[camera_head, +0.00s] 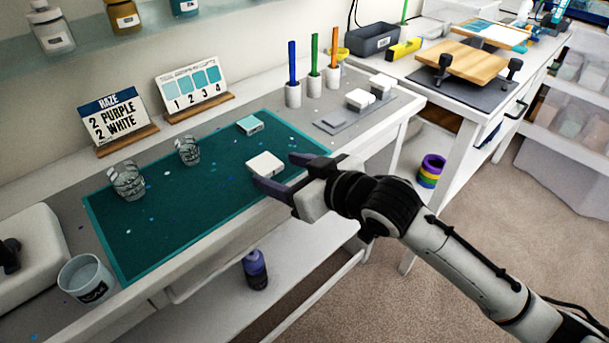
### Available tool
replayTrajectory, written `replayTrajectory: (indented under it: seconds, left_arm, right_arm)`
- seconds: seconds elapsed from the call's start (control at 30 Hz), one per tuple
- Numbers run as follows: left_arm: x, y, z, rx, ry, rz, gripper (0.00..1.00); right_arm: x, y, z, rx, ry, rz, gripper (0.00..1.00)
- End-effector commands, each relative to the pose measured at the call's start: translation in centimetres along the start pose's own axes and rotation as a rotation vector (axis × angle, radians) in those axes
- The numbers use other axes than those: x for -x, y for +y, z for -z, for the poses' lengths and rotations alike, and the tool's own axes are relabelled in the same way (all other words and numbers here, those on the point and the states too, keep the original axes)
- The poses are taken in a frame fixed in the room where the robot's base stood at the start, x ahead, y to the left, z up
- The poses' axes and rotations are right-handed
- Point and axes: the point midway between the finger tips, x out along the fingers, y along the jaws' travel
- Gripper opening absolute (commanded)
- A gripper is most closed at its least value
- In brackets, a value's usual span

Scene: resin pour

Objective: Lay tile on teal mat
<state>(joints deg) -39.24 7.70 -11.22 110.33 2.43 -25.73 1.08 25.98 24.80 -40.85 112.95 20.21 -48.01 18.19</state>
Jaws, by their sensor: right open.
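The teal mat (165,232) lies on the white bench. A white tile (264,164) is on the mat's right part, close to my right gripper. A smaller teal-topped block (250,123) sits farther back on the mat. My right gripper (273,173) comes in from the right, with its jaws open at the mat's front right edge. One finger is just in front of the white tile and the other is to its right. I cannot tell whether a finger touches the tile. My left gripper is not in view.
Two clear cups (128,181) (188,150) stand on the mat's left part. A labelled cup (87,279) stands at the front left. Colored sticks in white holders (293,94) and white blocks (360,99) on a grey plate are behind right. The mat's middle is clear.

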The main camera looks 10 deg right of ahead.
Motion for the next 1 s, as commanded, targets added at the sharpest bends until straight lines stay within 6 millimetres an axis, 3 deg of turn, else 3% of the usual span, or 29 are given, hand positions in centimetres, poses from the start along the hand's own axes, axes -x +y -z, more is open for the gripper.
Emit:
replayTrajectory:
  seconds: [0.2,0.4,0.6,0.77,0.87,0.97,1.0]
  left_arm:
    - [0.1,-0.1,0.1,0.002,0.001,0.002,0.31]
    - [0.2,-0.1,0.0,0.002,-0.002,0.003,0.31]
    - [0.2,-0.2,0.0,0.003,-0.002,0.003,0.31]
    - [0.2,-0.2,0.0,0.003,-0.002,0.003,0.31]
    - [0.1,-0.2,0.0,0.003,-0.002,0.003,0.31]
    - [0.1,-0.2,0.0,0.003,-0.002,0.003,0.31]
    - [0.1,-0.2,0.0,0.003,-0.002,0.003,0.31]
  right_arm:
    - [5.0,0.1,0.0,0.003,0.000,-0.002,0.62]
    - [8.5,0.1,0.0,0.002,-0.001,-0.002,0.62]
    - [10.1,0.0,0.1,0.001,0.000,-0.001,0.62]
    - [10.1,0.0,-0.2,-0.005,-0.001,-0.002,0.62]
    - [9.4,0.1,-1.9,-0.038,-0.008,-0.007,0.62]
    - [8.3,0.5,-6.0,-0.105,-0.026,-0.035,0.62]
    - [7.9,0.6,-8.3,-0.136,-0.040,-0.053,0.62]
